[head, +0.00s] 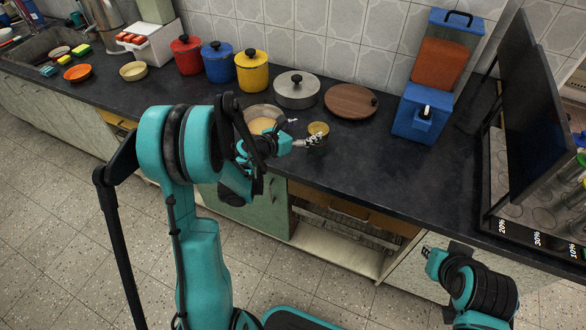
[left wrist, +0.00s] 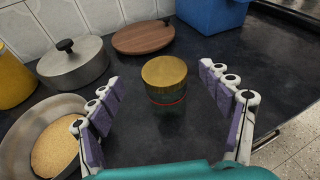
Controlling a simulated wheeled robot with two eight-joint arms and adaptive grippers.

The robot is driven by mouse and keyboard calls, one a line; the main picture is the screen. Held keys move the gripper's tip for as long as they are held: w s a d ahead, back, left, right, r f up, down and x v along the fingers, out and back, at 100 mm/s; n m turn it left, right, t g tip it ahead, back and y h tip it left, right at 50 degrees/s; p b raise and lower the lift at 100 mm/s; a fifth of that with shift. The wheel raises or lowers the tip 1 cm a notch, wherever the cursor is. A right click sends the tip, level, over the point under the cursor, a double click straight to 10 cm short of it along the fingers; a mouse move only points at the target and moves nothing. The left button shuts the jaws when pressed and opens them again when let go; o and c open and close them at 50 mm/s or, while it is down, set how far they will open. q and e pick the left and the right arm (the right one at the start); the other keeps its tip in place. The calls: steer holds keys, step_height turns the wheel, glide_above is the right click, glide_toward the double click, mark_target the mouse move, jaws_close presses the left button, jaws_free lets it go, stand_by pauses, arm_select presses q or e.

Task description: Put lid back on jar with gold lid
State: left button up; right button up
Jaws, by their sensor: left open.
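The jar (left wrist: 167,98) stands upright on the dark counter, with a flat gold lid (left wrist: 165,71) on its top. In the head view the gold lid (head: 318,128) is near the counter's front edge, and the jar below is partly hidden by my left gripper (head: 306,141). My left gripper is open and empty, its purple-padded fingers spread with the jar ahead between them in the left wrist view. My right gripper (head: 436,258) is low at the lower right, away from the jar.
A pan with tan contents (head: 262,122) sits just left of the jar. Behind are a lidded steel pot (head: 297,92) and a round wooden lid (head: 350,101). A blue dispenser (head: 418,118) stands right. Counter between jar and dispenser is clear.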

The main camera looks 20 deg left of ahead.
arm_select(q)
step_height(320, 180, up, 15)
steer(key=a+n+t+y, duration=0.1)
steer(key=n+t+y, duration=0.25)
steer(key=n, duration=0.65)
steer(key=s+a+r+n+y, duration=0.4)
steer(key=s+r+n+y, duration=0.2)
steer(key=n, duration=0.7)
steer(key=s+d+f+n+g+h, duration=0.2)
steer(key=s+d+f+n+g, duration=0.3)
steer(key=s+f+n, duration=0.3)
steer(key=s+d+f+n+g+h, duration=0.2)
steer(key=s+d+f+n+g, duration=0.3)
steer(key=s, duration=1)
step_height(320, 180, down, 3)
steer(key=d+n, duration=0.1)
steer(key=n, duration=0.2)
steer(key=shift+s, duration=0.25)
